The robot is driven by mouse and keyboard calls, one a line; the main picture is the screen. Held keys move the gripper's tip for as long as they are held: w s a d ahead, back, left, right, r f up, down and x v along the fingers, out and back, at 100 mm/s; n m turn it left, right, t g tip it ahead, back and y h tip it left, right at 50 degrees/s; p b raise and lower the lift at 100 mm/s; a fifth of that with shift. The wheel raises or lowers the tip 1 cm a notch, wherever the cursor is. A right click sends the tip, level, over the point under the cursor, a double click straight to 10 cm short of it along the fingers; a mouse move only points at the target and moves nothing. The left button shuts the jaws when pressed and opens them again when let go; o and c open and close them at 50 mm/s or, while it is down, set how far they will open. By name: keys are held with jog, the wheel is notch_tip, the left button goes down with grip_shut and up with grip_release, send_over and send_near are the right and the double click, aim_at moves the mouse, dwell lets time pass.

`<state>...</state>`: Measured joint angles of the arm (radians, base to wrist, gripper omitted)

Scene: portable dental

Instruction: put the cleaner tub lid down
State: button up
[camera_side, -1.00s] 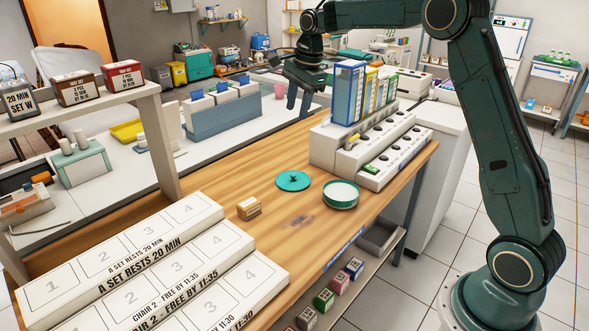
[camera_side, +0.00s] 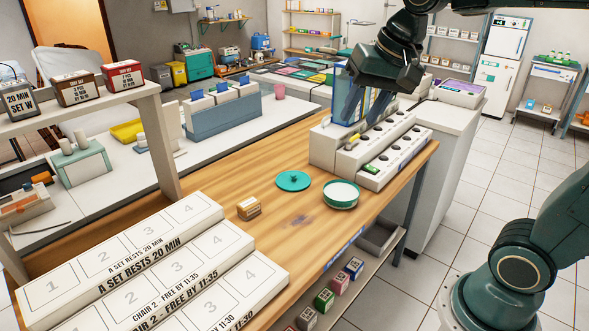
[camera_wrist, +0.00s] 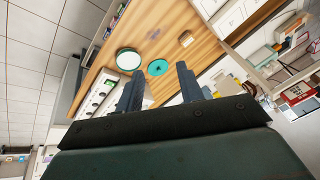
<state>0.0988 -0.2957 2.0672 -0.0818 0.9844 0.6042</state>
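The teal tub lid (camera_side: 293,181), a flat disc with a small dark knob, lies on the wooden bench. It also shows in the wrist view (camera_wrist: 158,68). The cleaner tub (camera_side: 341,196), round with a teal rim and white inside, stands just right of the lid, apart from it; it also shows in the wrist view (camera_wrist: 128,60). My gripper (camera_side: 350,108) is up by the white rack, away from lid and tub. In the wrist view its two fingers (camera_wrist: 160,90) are spread with nothing between them.
A small tan box (camera_side: 248,207) lies left of the lid. White numbered trays (camera_side: 130,250) fill the near left. Bench around the lid is clear.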

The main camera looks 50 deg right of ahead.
jog(key=s+f+n, duration=0.2)
jog(key=s+n, duration=0.1)
jog(key=s, duration=0.3)
jog(key=s+a+f+n+t, duration=0.1)
jog(key=s+f+n, duration=0.2)
jog(key=s, duration=0.4)
jog(key=shift+a+f+n, duration=0.3)
jog(key=shift+n, duration=0.3)
